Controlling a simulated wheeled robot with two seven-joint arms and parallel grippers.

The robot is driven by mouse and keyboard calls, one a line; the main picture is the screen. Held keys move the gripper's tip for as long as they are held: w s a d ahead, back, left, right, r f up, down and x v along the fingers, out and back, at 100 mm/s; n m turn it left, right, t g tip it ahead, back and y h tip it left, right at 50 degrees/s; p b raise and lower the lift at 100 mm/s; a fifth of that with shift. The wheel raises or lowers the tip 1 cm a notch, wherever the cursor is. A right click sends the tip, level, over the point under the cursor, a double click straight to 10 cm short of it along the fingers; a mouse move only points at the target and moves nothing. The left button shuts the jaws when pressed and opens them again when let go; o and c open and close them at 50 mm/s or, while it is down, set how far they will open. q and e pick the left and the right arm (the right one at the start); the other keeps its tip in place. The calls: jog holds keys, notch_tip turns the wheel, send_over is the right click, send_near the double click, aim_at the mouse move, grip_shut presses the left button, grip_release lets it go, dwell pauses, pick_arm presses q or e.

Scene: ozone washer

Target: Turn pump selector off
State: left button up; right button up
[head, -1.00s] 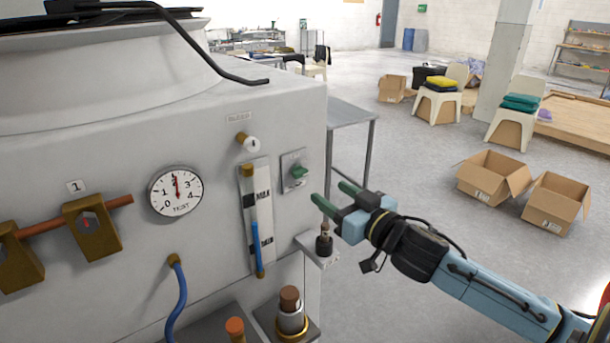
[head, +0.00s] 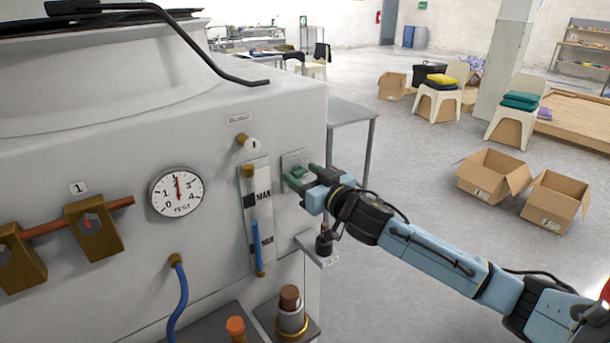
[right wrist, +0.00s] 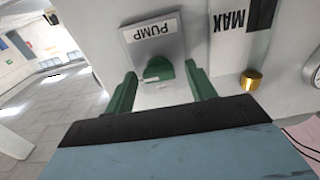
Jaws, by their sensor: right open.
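The pump selector is a green knob (right wrist: 159,68) on a light plate labelled PUMP (right wrist: 152,32), on the machine's front panel near its right edge. In the head view the plate (head: 292,158) is partly hidden by my right gripper (head: 299,178). My right gripper is open, with its green fingers on either side of the knob in the right wrist view (right wrist: 161,85). The gap between fingers and knob shows, so I see no clear contact. My left gripper is not in view.
A sight tube marked MAX (right wrist: 240,18) stands just left of the selector in the head view. A small bracket (head: 317,246) sits below my right gripper. A grey table (head: 350,112) stands behind.

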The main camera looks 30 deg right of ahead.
jog(key=c, duration=1)
jog(key=shift+o, duration=0.2)
jog(key=shift+n, duration=0.3)
jog(key=n+p, duration=0.2)
jog(key=shift+r+n, duration=0.1)
jog(key=shift+n, duration=0.3)
jog(key=n+p, duration=0.2)
jog(key=n, duration=0.3)
jog(key=shift+a+n+p, duration=0.1)
jog(key=shift+n+p, duration=0.2)
jog(key=n+p, duration=0.1)
jog(key=n, duration=0.5)
jog(key=n+p, duration=0.1)
jog(key=n, duration=0.1)
jog(key=shift+f+n, duration=0.2)
jog(key=shift+n, duration=0.4)
